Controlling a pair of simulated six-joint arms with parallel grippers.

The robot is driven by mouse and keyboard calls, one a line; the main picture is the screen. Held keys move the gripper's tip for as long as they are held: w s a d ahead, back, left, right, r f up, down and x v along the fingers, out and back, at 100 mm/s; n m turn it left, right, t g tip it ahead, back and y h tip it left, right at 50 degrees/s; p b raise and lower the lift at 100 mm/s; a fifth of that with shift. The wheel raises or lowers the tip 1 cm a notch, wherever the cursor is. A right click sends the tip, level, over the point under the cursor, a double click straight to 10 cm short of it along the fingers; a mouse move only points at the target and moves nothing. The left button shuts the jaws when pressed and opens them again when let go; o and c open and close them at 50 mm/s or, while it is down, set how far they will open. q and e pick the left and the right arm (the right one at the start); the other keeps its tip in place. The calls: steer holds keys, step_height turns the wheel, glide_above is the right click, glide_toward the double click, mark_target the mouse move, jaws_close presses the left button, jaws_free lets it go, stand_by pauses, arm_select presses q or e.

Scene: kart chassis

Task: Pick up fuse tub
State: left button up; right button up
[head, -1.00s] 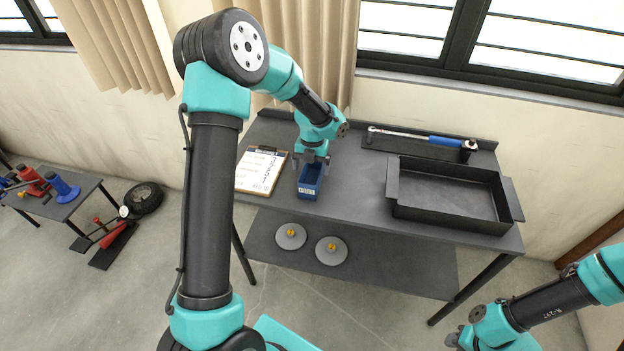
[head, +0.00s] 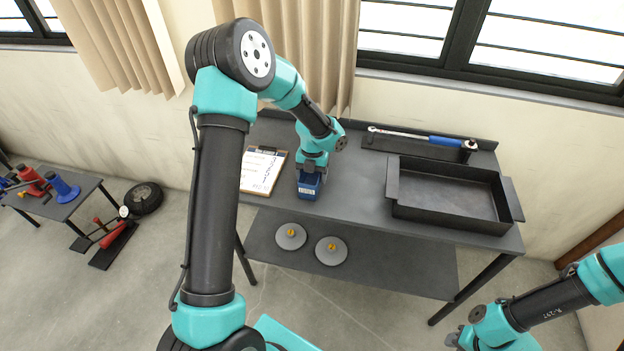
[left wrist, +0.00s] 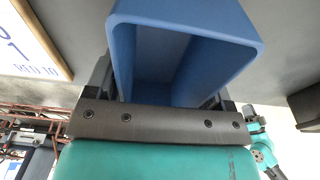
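The fuse tub is a blue, open-topped bin (head: 308,192) standing on the grey workbench, just right of the clipboard. My left gripper (head: 311,171) is down at the tub from above and covers its back part in the head view. In the left wrist view the tub (left wrist: 185,35) fills the middle, with one finger along each side. Its inside looks empty. I cannot tell whether the fingers press on its walls or stand slightly apart. My right gripper (head: 457,338) is at the lower right, away from the bench, too small to read.
A clipboard with a written sheet (head: 262,170) lies left of the tub. A dark tray (head: 450,219) and a torque wrench with blue handle (head: 440,140) are to the right. Two grey discs (head: 331,251) lie on the lower shelf. The bench between tub and tray is clear.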

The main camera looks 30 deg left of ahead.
mark_target(312, 183)
arm_select(q)
steer(key=c, duration=0.7)
steer(key=shift+r, duration=0.5)
step_height(312, 183, up, 3)
steer(key=shift+f, duration=0.1)
steer(key=s+d+r, duration=0.1)
steer(key=s+d, duration=0.7)
steer(key=s, duration=0.5)
steer(key=shift+s+d, duration=0.2)
steer(key=shift+s, duration=0.1)
steer(key=shift+r, duration=0.1)
